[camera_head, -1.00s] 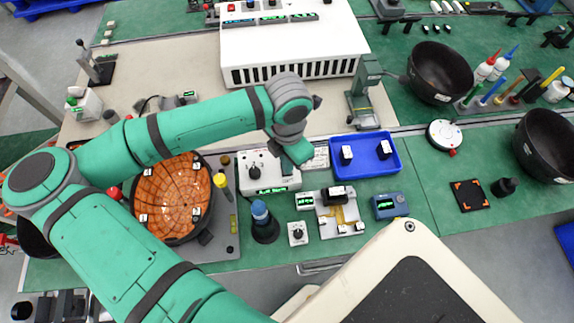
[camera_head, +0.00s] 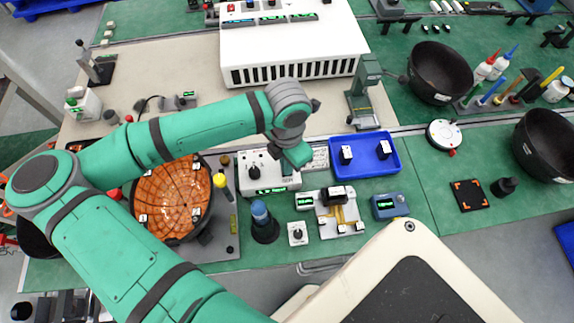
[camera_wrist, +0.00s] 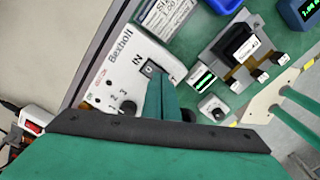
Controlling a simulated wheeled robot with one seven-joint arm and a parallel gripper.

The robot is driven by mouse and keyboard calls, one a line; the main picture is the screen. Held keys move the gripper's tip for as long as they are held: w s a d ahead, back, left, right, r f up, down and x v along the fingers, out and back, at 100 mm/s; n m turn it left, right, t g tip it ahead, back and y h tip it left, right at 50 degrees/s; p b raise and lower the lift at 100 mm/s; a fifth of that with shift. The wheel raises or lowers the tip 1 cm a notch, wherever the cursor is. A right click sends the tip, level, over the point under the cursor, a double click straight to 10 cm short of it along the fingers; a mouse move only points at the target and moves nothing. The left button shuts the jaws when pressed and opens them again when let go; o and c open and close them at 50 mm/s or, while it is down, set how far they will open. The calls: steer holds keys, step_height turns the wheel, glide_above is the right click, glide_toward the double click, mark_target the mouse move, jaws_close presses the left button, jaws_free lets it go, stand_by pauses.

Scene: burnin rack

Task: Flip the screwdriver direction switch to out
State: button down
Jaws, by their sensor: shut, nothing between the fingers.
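The white screwdriver controller box (camera_head: 262,182) stands on the green bench mat, with a dark knob and a green display on it. In the wrist view the controller box (camera_wrist: 124,62) shows the name Bexholl, the label IN and dial numbers. The direction switch (camera_wrist: 150,70) sits in a dark recess beside the IN label. My gripper (camera_wrist: 162,98) is shut and empty, its fingertips close to the switch and hiding part of the box face. I cannot tell whether they touch the switch. Any OUT label is hidden. In the head view my gripper (camera_head: 290,168) is over the box's right part.
An orange-lined bowl (camera_head: 172,200) and a dark-blue bottle-like tool (camera_head: 262,220) are at the left and front.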

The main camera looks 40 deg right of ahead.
step_height(320, 180, up, 7)
stand_by(1.1)
steer(key=shift+w, duration=0.1)
stand_by(0.5)
